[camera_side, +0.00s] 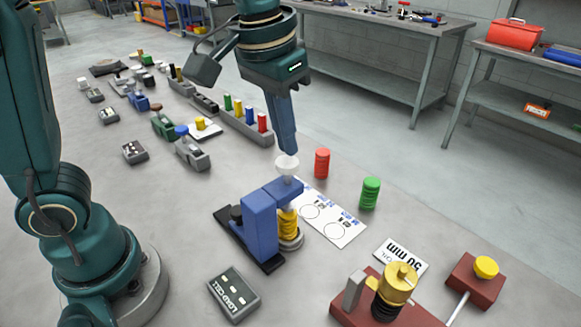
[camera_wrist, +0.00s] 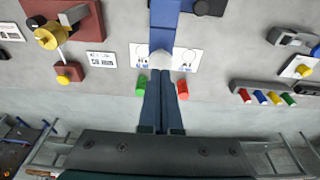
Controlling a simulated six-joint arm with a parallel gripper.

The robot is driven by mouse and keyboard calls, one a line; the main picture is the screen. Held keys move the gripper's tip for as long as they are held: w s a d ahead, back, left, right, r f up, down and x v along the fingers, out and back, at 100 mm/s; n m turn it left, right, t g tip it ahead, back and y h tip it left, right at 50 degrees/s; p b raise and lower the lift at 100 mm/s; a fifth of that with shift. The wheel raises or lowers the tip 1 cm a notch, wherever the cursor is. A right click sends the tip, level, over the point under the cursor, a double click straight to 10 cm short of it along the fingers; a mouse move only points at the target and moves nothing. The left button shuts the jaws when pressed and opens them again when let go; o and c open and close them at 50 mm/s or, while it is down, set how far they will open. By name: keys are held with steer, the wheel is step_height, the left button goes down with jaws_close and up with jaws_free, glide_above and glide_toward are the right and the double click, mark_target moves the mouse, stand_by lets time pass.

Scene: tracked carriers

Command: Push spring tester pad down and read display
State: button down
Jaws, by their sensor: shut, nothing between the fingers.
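The spring tester is a blue frame (camera_side: 262,228) on a black base, with a yellow spring (camera_side: 288,224) under its arm. Its white round pad (camera_side: 287,166) stands on top of the arm; the wrist view also shows the pad (camera_wrist: 161,64) beyond my fingertips. My gripper (camera_side: 289,151) is shut and empty, pointing down with its tips at the pad's top. I cannot tell whether they touch it. In the wrist view my gripper (camera_wrist: 162,76) partly overlaps the pad. A grey box marked LOAD CELL (camera_side: 233,293) lies in front of the tester; no reading is legible.
A red coil (camera_side: 322,162) and a green coil (camera_side: 370,192) stand right of the tester, near a printed white card (camera_side: 335,222). A dark red fixture with a brass-coloured cylinder (camera_side: 398,282) stands front right. A rack of coloured pegs (camera_side: 246,124) and several small devices lie behind.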

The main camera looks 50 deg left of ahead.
mark_target(287, 161)
steer(key=shift+f, duration=1.95)
stand_by(0.5)
steer(key=shift+r, duration=3.05)
steer(key=s+a+r+n+t, duration=0.1)
steer(key=s+a+t, duration=0.1)
steer(key=s+a, duration=0.3)
steer(key=s+f+m+t, duration=0.1)
steer(key=s+f, duration=0.5)
steer(key=shift+f, duration=0.2)
